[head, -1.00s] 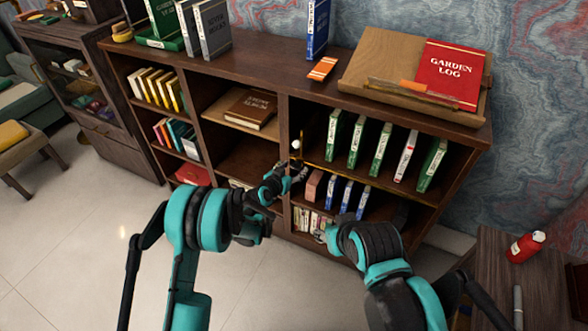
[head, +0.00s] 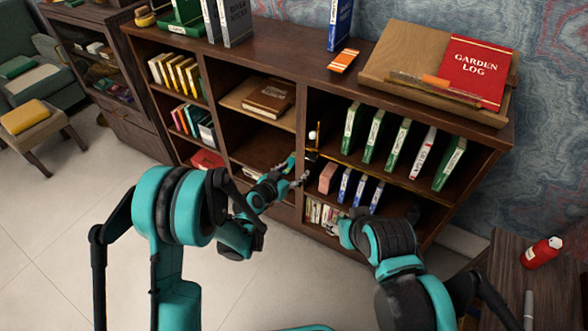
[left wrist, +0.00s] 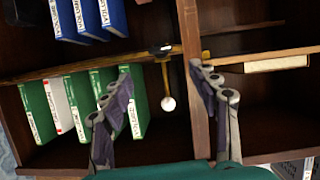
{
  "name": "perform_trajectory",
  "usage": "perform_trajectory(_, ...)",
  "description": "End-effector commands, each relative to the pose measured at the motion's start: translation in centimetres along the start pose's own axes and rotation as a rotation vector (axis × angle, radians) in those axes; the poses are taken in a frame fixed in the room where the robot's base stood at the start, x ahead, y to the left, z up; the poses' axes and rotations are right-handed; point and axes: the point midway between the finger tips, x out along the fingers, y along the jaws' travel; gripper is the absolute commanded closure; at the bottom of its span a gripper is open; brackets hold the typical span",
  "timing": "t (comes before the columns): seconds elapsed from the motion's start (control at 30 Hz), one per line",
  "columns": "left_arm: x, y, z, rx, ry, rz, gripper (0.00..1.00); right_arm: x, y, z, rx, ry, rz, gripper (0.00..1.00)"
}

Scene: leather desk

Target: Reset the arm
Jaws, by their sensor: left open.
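My left gripper (head: 299,170) is open and empty in front of the bookshelf (head: 440,210), near the upright between its middle and right columns. In the left wrist view its two fingers (left wrist: 161,75) are spread wide, with nothing between the tips but the shelf behind. A white ball on a brass stem (left wrist: 168,103) shows beyond them; it also shows in the head view (head: 312,135). My right gripper (head: 338,229) is by the lower right shelf, mostly hidden by its own arm, and its fingers are not clear.
Green books and one white book (head: 422,152) stand on the right shelf, with blue books (head: 360,190) below. A brown book (head: 269,96) lies in the middle column. A red Garden Log (head: 472,72) rests on a wooden stand on top. The floor (head: 60,220) at left is clear.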

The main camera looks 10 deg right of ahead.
Motion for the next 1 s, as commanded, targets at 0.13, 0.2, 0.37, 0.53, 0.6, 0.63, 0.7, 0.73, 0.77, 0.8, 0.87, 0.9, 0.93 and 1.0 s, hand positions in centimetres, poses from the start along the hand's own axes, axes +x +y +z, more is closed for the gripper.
perform_trajectory(0.13, 0.0, 0.0, 0.0, 0.0, 0.0, 0.0, 0.4, 0.0, 0.0, 0.0, 0.0, 0.0, 0.0, 0.56)
perform_trajectory(0.2, 0.0, 0.0, 0.0, 0.0, 0.0, 0.0, 0.4, 0.0, 0.0, 0.0, 0.0, 0.0, 0.0, 0.56)
perform_trajectory(0.37, -1.3, -0.6, -1.1, -0.009, -0.02, -0.013, 0.4, 0.0, 0.0, 0.0, 0.0, 0.0, 0.0, 0.56)
perform_trajectory(0.53, -6.2, -2.2, -3.8, -0.046, -0.094, -0.058, 0.4, 0.0, 0.0, 0.0, 0.0, 0.0, 0.0, 0.56)
perform_trajectory(0.6, -8.9, -2.8, -4.7, -0.067, -0.133, -0.084, 0.4, 0.0, 0.0, 0.0, 0.0, 0.0, 0.0, 0.56)
perform_trajectory(0.63, -10.1, -3.0, -5.0, -0.077, -0.15, -0.096, 0.4, 0.0, 0.0, 0.0, 0.0, 0.0, 0.0, 0.56)
perform_trajectory(0.7, -13.0, -3.5, -5.4, -0.1, -0.189, -0.127, 0.4, 0.0, 0.0, 0.0, 0.0, 0.0, 0.0, 0.56)
perform_trajectory(0.73, -14.2, -3.7, -5.6, -0.111, -0.205, -0.141, 0.4, 0.0, 0.0, 0.0, 0.0, 0.0, 0.0, 0.56)
perform_trajectory(0.77, -15.6, -3.9, -5.6, -0.122, -0.222, -0.155, 0.4, 0.0, 0.0, 0.0, 0.0, 0.0, 0.0, 0.56)
perform_trajectory(0.8, -17.3, -4.0, -5.6, -0.136, -0.243, -0.175, 0.4, 0.0, 0.0, 0.0, 0.0, 0.0, 0.0, 0.56)
perform_trajectory(0.87, -19.9, -4.2, -5.4, -0.159, -0.276, -0.207, 0.4, 0.0, 0.0, 0.0, 0.0, 0.0, 0.0, 0.56)
perform_trajectory(0.9, -21.7, -4.3, -5.2, -0.175, -0.297, -0.23, 0.4, 0.0, 0.0, 0.0, 0.0, 0.0, 0.0, 0.56)
perform_trajectory(0.93, -23.0, -4.3, -5.0, -0.186, -0.313, -0.246, 0.4, 0.0, 0.0, 0.0, 0.0, 0.0, 0.0, 0.56)
perform_trajectory(1.0, -26.1, -4.4, -4.2, -0.214, -0.35, -0.289, 0.4, 0.0, 0.0, 0.0, 0.0, 0.0, 0.0, 0.56)
